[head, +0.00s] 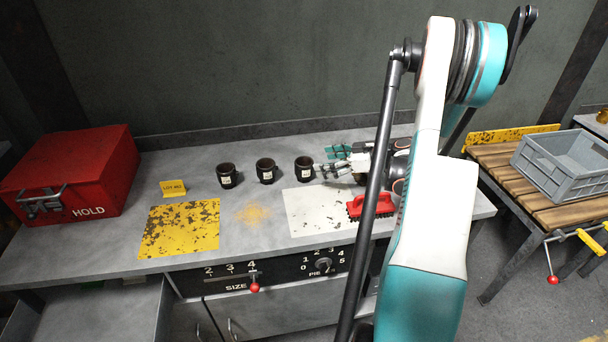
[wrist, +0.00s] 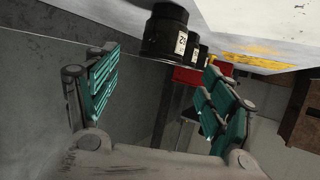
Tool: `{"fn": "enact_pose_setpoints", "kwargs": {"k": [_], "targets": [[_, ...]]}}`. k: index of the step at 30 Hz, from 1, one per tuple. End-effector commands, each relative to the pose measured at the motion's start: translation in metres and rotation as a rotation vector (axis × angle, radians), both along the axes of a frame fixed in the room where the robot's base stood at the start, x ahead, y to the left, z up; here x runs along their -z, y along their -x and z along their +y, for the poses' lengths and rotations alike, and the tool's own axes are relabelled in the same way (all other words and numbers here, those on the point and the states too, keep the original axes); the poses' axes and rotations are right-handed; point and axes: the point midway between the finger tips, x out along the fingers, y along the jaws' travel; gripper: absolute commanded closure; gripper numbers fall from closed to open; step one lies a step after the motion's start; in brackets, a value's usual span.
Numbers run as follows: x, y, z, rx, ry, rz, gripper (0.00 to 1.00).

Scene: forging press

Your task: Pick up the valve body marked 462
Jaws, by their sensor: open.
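Three dark valve bodies with pale labels stand in a row on the grey bench: a left one (head: 226,176), a middle one (head: 266,171) and a right one (head: 304,169). Their numbers are too small to read in the head view, so I cannot tell which is 462. My gripper (head: 326,162) is just right of the right one, lying sideways. In the wrist view my gripper (wrist: 160,64) has its teal-padded fingers spread, with nothing between them. The nearest valve body (wrist: 164,34) shows ahead, near the top; its label is only partly legible. The others line up behind it.
A red HOLD box (head: 75,172) stands at the left. A yellow lot sign (head: 173,188) stands behind a worn yellow patch (head: 180,228). A red brush (head: 370,205) lies by a white patch (head: 318,208), below my gripper. A grey crate (head: 565,163) sits on the right-hand table.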

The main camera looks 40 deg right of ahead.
Motion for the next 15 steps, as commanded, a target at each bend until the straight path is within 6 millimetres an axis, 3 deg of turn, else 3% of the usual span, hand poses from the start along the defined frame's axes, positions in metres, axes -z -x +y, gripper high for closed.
{"fn": "enact_pose_setpoints", "kwargs": {"k": [6, 15], "targets": [[0.012, -0.025, 0.012, -0.001, 0.001, 0.001, 0.25], [0.022, -0.04, 0.02, -0.001, 0.0, 0.001, 0.25]]}}
